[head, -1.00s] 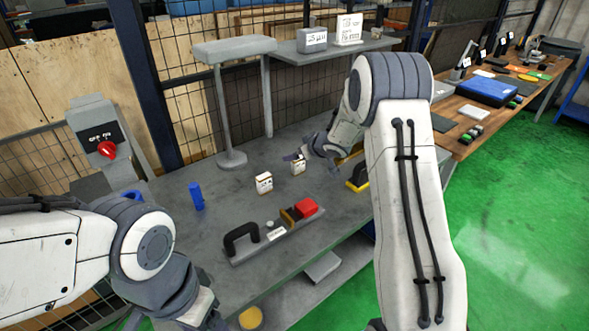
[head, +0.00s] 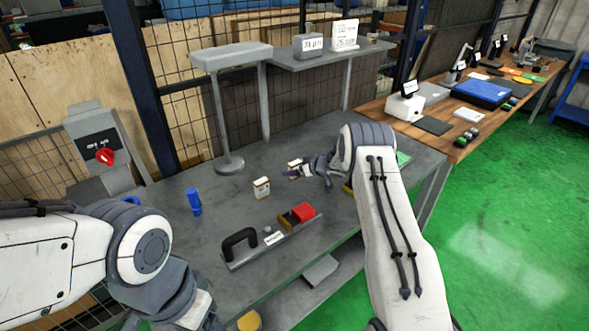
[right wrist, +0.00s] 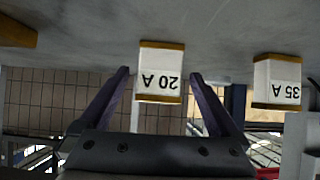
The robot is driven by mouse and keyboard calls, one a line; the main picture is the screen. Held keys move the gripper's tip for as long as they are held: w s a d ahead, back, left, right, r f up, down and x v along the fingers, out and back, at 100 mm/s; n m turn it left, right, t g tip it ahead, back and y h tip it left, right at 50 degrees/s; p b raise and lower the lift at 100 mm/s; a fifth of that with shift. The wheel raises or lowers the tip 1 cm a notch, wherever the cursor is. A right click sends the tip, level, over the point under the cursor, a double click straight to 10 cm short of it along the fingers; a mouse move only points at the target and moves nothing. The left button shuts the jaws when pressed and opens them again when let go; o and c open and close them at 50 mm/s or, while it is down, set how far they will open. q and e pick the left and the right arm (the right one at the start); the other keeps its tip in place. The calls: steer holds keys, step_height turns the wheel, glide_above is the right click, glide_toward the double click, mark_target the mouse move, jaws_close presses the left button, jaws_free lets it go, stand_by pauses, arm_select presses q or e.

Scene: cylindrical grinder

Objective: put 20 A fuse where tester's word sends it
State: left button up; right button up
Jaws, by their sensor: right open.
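The 20 A fuse (right wrist: 160,72), a white block with tan ends, stands between the open fingers of my right gripper (right wrist: 160,75) in the right wrist view, its lettering upside down. In the head view this fuse (head: 294,163) is partly hidden by the right gripper (head: 298,172), which is low over the grey bench. The 35 A fuse (right wrist: 277,80) stands apart to one side; in the head view it is the white block (head: 261,188) nearer the front. I cannot tell which device is the tester. My left gripper (head: 203,314) is cut off at the bottom edge; its fingers do not show.
A stand (head: 228,120) rises behind. A white device (head: 404,105) is on the wooden bench (head: 440,127).

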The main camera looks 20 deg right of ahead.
steer(key=shift+w+a+f, duration=0.2)
steer(key=shift+w+f, duration=0.2)
steer(key=shift+w, duration=0.2)
jaws_close()
